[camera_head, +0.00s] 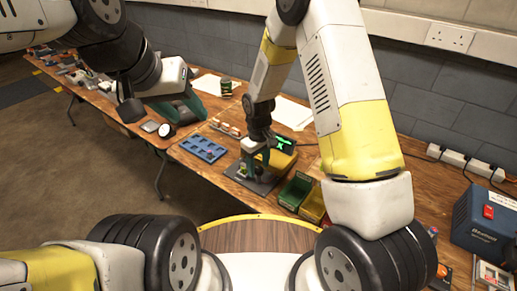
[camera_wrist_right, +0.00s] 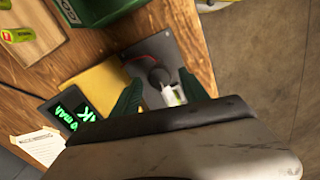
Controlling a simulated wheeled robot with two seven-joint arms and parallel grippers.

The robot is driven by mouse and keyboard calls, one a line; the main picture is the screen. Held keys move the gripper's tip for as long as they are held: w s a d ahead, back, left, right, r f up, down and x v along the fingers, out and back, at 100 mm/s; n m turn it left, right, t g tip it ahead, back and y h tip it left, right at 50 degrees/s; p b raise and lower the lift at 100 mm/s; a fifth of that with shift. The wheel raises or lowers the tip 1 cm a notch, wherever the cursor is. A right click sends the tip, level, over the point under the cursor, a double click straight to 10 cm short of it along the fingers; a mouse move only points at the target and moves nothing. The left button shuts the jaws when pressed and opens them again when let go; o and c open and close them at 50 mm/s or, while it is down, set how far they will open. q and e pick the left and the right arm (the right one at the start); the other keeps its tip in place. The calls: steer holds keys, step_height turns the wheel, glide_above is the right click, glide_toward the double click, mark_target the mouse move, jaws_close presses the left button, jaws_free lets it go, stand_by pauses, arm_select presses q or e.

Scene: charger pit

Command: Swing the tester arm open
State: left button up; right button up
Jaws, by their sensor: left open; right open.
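The tester has a yellow body (camera_head: 282,160), a green-lit display (camera_head: 285,142) and a dark grey base plate (camera_head: 262,187) on the wooden bench. In the right wrist view, the yellow body (camera_wrist_right: 103,84), lit display (camera_wrist_right: 70,115) and grey plate (camera_wrist_right: 186,55) show, with a dark round part (camera_wrist_right: 158,77) and a white piece (camera_wrist_right: 169,97) over the plate. I cannot tell which part is the tester arm. My right gripper (camera_head: 254,162) is open at the tester, its green fingers (camera_wrist_right: 159,82) either side of these parts; contact is unclear. My left gripper (camera_head: 190,112) is open, above the bench's left part.
A blue tray (camera_head: 203,148) lies left of the tester. A green bin (camera_head: 295,190) and a yellow bin (camera_head: 313,206) stand to its right. A blue box with a red switch (camera_head: 488,216) is far right. White papers (camera_head: 292,112) lie at the back.

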jaws_close()
stand_by(1.4)
